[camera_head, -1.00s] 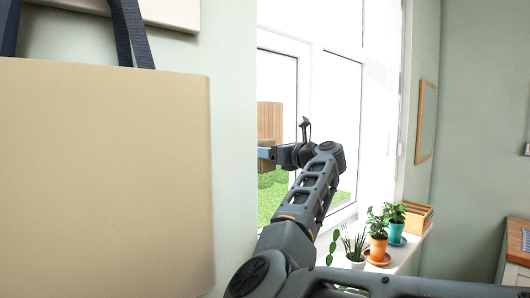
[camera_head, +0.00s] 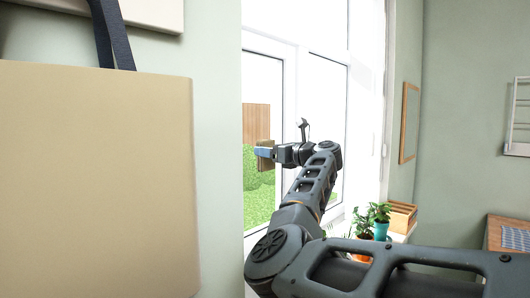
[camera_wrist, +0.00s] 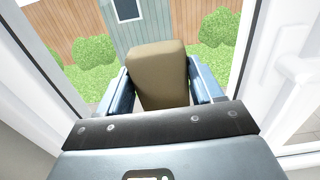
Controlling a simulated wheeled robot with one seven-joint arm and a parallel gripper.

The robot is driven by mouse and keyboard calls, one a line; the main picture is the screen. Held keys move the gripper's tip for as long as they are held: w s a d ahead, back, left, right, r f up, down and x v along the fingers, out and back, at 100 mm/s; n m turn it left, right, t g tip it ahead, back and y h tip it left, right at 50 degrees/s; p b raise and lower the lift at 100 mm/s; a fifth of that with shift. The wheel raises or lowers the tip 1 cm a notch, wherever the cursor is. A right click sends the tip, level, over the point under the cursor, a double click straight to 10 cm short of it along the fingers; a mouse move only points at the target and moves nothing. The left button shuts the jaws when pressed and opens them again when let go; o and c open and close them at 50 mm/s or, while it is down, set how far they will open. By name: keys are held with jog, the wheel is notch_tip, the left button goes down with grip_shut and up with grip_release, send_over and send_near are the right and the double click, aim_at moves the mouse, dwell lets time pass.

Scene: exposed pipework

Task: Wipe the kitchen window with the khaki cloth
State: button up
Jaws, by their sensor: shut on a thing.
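The khaki cloth (camera_head: 264,162) is a thick block-like pad. In the wrist view, the cloth (camera_wrist: 158,70) stands between the two blue fingers of my gripper (camera_wrist: 160,92). My gripper (camera_head: 263,153) is shut on it and holds it up in front of the kitchen window (camera_head: 302,85). The window has white frames and clear panes, with a garden behind. Whether the cloth touches the glass cannot be told.
A large tan bag (camera_head: 95,180) with dark straps hangs on the wall close at left. Potted plants (camera_head: 379,215) and a wooden box (camera_head: 402,216) stand on the sill at right, behind my arm. A wooden-topped unit (camera_head: 508,236) is at far right.

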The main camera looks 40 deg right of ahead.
jog(key=shift+d, duration=0.45)
jog(key=s, duration=0.6)
dwell(0.4)
jog(key=shift+d, duration=0.1)
jog(key=s, duration=0.3)
dwell(0.3)
dwell(0.4)
